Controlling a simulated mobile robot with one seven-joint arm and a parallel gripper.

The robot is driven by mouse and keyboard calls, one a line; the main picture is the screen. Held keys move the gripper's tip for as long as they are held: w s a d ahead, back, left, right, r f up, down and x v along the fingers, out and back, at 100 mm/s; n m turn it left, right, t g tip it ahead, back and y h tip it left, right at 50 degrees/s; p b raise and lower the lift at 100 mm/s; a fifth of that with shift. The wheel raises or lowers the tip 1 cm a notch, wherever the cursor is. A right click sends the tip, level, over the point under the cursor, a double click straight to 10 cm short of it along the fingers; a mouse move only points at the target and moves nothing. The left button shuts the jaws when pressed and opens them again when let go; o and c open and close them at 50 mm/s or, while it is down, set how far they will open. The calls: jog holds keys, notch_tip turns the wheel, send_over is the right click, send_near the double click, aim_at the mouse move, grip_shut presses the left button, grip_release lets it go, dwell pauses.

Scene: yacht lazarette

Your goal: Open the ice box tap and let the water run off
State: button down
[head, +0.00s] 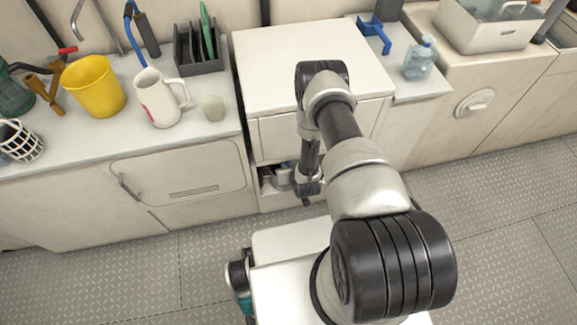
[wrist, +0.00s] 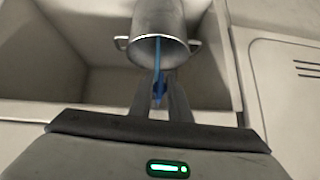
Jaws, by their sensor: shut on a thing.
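The tap body is not clearly seen. A metal pot (wrist: 158,18) with two side handles is just beyond the fingertips. A thin blue strip runs from the pot's mouth to the fingers; I cannot tell whether it is water.
The recess walls (wrist: 85,108) stand close around the gripper. A locker door (head: 180,172) is to the left. On the counter are a yellow bucket (head: 93,86), a white jug (head: 157,97), a small cup (head: 213,108) and a clear bottle (head: 419,60). The floor (head: 490,205) is clear at right.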

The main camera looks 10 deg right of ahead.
dwell(0.4)
jog(key=c, duration=2)
grip_release()
